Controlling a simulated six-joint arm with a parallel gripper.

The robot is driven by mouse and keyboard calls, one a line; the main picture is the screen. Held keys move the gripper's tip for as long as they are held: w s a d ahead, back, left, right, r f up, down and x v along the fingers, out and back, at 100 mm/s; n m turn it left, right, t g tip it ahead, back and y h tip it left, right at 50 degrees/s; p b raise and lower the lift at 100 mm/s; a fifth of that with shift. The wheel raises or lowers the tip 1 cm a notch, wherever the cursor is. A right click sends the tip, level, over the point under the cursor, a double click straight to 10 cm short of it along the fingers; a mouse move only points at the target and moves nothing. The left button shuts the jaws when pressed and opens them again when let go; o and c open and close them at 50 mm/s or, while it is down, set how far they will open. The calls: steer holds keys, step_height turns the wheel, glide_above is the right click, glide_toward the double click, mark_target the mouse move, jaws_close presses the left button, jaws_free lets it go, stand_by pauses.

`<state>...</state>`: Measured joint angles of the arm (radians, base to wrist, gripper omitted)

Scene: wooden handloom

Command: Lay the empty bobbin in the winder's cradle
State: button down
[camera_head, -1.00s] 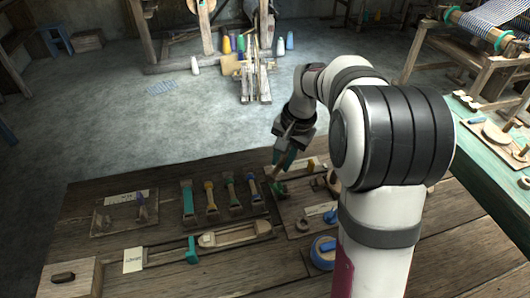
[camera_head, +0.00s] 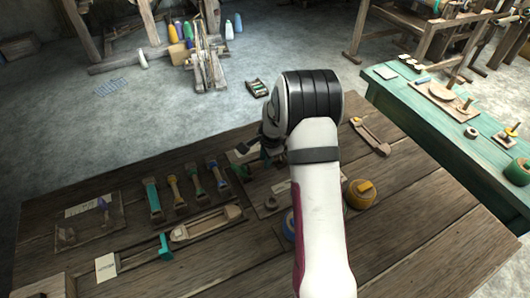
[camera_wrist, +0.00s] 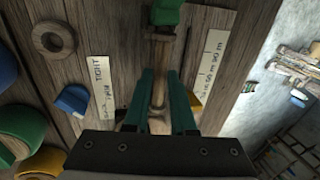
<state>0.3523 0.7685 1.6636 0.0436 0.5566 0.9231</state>
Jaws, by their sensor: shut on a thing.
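In the wrist view my gripper (camera_wrist: 161,76) has its two teal fingers shut on a slim bare wooden piece (camera_wrist: 158,92), which looks like the empty bobbin. A green part (camera_wrist: 167,12) shows at its far end; I cannot tell whether they are joined. In the head view my gripper (camera_head: 271,154) is low over the wooden bench and mostly hidden by my arm. I cannot make out the winder's cradle for certain; a wooden board with a disc and pegs (camera_head: 441,92) stands on the green table at right.
Several tools with coloured ends, one teal (camera_head: 152,196), lie in a row on the bench (camera_head: 420,220). A wooden shuttle (camera_head: 206,225) lies in front of them. A yellow roll (camera_head: 359,194) and a wooden boat-shaped piece (camera_head: 370,135) are right of my arm. Labels (camera_wrist: 98,82) lie beneath my gripper.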

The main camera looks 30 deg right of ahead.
steer(key=shift+f, duration=0.15)
stand_by(0.5)
steer(key=shift+f, duration=0.4)
steer(key=shift+f, duration=0.2)
steer(key=shift+c, duration=1.3)
jaws_free()
steer(key=shift+r, duration=0.1)
steer(key=shift+w+v, duration=0.25)
steer(key=shift+v, duration=0.85)
steer(key=shift+w+v, duration=0.3)
steer(key=shift+v, duration=0.8)
steer(key=shift+w+v, duration=0.25)
steer(key=shift+v, duration=0.85)
steer(key=shift+r, duration=0.2)
